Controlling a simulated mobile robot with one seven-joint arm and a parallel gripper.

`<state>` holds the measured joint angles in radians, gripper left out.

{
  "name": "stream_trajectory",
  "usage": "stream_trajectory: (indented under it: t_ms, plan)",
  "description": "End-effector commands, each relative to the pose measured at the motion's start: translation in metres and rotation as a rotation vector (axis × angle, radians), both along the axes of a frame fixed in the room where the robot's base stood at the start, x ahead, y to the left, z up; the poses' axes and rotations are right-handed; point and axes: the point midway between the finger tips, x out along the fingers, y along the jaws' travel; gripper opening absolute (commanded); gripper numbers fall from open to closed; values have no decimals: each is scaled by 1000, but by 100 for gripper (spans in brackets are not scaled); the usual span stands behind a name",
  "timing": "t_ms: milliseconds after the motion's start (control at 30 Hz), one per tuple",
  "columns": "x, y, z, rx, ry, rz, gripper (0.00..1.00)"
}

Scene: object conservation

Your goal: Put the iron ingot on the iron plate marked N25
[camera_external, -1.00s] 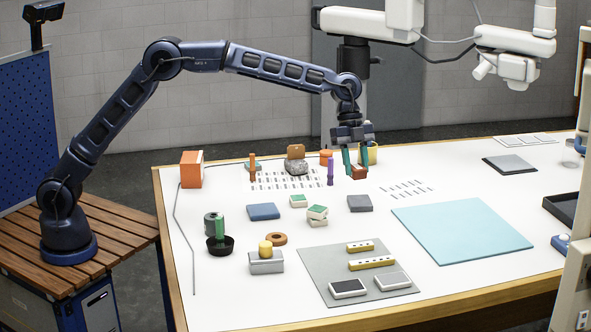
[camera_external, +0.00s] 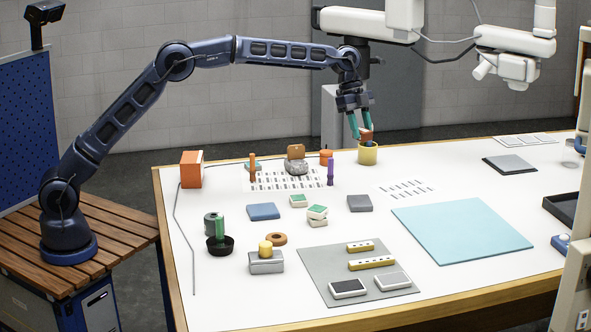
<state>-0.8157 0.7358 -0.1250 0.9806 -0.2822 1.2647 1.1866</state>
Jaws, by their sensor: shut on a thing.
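My gripper (camera_external: 361,128), with teal fingers, is shut on a small reddish-brown block (camera_external: 367,135). It holds the block above the table, at or just over the rim of the yellow cup (camera_external: 368,155); the exact gap is unclear. I cannot tell whether this block is the iron ingot. No N25 marking is readable. A silvery block (camera_external: 266,264) sits at the front left under a yellow cylinder.
A purple peg (camera_external: 330,173), an orange peg (camera_external: 252,168) and a grey lump (camera_external: 296,167) stand near the cup. White-and-green blocks (camera_external: 317,214) lie mid-table. A light blue mat (camera_external: 462,229) is bare. A grey mat (camera_external: 325,268) holds several pieces.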

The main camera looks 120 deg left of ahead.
Motion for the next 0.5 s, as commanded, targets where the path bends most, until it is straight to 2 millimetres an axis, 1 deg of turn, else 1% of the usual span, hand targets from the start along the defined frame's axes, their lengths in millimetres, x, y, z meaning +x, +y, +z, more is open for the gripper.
stream_trajectory:
  t_ms: [167, 500]
  plan:
    - [-1, 0, -32, -2, 2, 1, 0]
    - [-1, 0, -103, -2, 2, 1, 0]
